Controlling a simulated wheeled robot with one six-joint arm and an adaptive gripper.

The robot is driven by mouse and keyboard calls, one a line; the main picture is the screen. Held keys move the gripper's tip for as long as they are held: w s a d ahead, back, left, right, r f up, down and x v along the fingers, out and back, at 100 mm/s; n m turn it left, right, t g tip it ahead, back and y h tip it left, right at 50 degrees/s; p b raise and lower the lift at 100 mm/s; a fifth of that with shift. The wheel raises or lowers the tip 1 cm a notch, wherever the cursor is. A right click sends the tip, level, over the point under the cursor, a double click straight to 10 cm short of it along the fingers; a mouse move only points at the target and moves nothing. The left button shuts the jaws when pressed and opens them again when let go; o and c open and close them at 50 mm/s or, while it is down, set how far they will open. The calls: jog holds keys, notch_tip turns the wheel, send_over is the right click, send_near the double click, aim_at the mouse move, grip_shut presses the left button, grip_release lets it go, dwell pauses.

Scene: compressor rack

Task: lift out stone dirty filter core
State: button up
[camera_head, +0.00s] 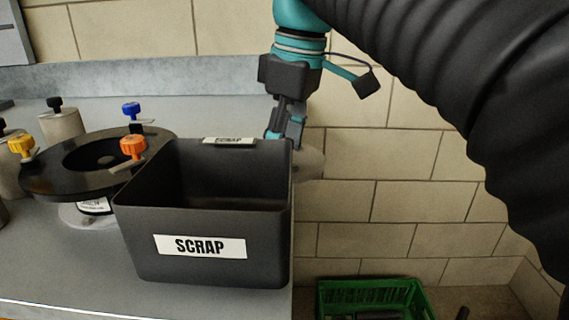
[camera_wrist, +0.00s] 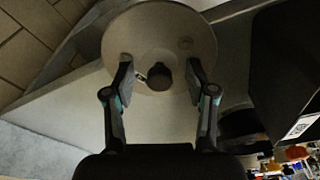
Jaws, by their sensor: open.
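A black round housing flange (camera_head: 45,180) stands on the bench at left in the head view. Its centre opening is dark, with a small dark knob-like shape (camera_head: 106,161) inside; I cannot tell whether this is the stone dirty filter core. My gripper (camera_head: 285,136) is behind the right rear corner of the scrap bin. In the wrist view, my gripper (camera_wrist: 160,70) is open, its fingers on either side of a dark knob (camera_wrist: 159,77) on a pale round disc (camera_wrist: 150,30), with gaps showing. The disc (camera_head: 312,164) is partly hidden by the bin in the head view.
The black scrap bin (camera_head: 140,245) stands between the flange and my gripper. Blue (camera_head: 131,109), orange (camera_head: 133,146) and yellow (camera_head: 21,146) clamp knobs surround the flange. A pale canister (camera_head: 62,126) stands behind it. A green crate (camera_head: 420,302) is below, beyond the bench edge.

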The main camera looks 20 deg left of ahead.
grip_shut()
jog(key=shift+r, duration=0.1)
